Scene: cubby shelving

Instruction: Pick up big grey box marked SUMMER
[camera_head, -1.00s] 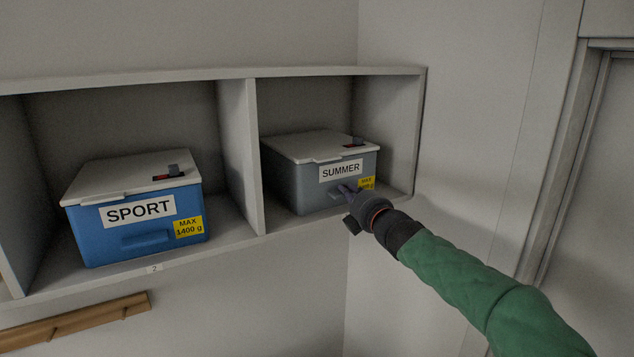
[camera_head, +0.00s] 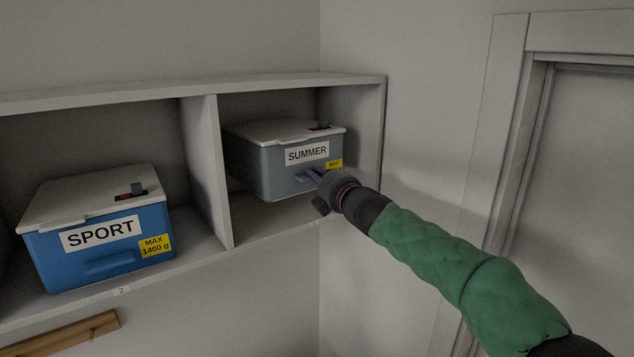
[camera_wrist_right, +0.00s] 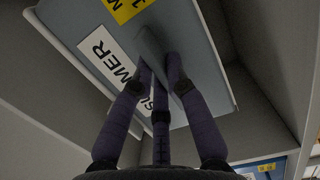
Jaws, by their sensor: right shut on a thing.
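The big grey box marked SUMMER (camera_head: 285,170) is in the right compartment of the wall shelf. It has a pale lid and a yellow MAX label. Its underside looks raised, with bare shelf floor showing below it. My right gripper (camera_head: 314,180) is shut on the handle on the box's front, below the SUMMER label. In the right wrist view, the fingers (camera_wrist_right: 160,85) close around the handle of the grey box (camera_wrist_right: 195,55), partly covering the SUMMER label. My left gripper is not in view.
A blue box marked SPORT (camera_head: 100,240) stands in the left compartment. An upright divider (camera_head: 207,170) separates the compartments, close to the grey box's left side. The shelf's right side wall (camera_head: 368,140) is near the box. A door frame (camera_head: 510,130) is at right.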

